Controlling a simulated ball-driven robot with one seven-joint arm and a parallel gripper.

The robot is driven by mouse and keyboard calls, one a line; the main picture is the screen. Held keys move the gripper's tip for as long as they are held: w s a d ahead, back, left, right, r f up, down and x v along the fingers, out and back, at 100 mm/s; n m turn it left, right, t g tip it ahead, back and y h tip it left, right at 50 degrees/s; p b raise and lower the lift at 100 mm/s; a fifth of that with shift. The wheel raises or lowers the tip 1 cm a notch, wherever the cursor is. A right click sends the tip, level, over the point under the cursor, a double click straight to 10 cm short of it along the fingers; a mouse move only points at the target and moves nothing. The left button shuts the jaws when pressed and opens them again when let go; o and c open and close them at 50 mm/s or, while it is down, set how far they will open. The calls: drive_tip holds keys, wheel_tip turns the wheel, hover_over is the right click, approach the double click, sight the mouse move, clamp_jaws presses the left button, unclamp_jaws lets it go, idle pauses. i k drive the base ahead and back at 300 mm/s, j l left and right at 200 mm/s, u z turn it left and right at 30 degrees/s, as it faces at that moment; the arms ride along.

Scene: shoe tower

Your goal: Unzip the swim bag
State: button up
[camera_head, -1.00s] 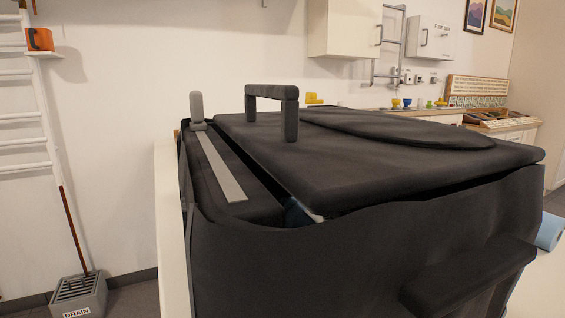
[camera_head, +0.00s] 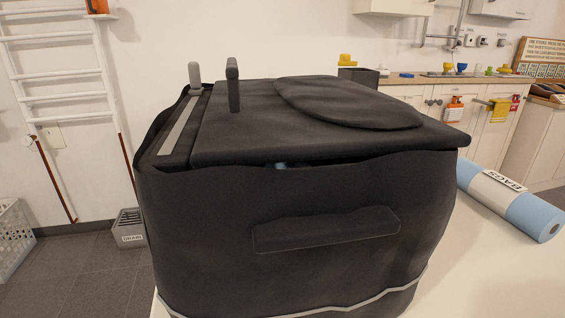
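The swim bag (camera_head: 200,230) is a large dark box-shaped bag standing upright on a white table. A light grey zip strip (camera_head: 182,125) runs along the left of its top. An upright grey pull tab (camera_head: 195,76) stands at the strip's far end. The dark lid (camera_head: 250,125) lies over the top, with a narrow gap along its front edge where something bluish (camera_head: 282,166) shows. A dark upright handle (camera_head: 233,85) stands on the lid's left part. The rest of the bag's inside is hidden. My gripper is not in view.
A blue and white roll labelled BAGS (camera_head: 510,198) lies on the table right of the bag. The white table top (camera_head: 480,270) is clear at front right. A white ladder rack (camera_head: 65,75), a grey drain box (camera_head: 129,228) and a white basket (camera_head: 14,240) stand at left.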

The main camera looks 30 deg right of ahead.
sight(197, 89)
drive_tip(key=i+j, duration=0.4)
drive_tip(key=k+j+u, duration=0.35)
drive_tip(key=i+j, duration=0.25)
drive_tip(key=i, duration=0.2)
drive_tip(key=i+j+u, duration=0.15)
drive_tip(key=i+j, duration=0.35)
drive_tip(key=i, duration=0.35)
drive_tip(key=u, duration=0.05)
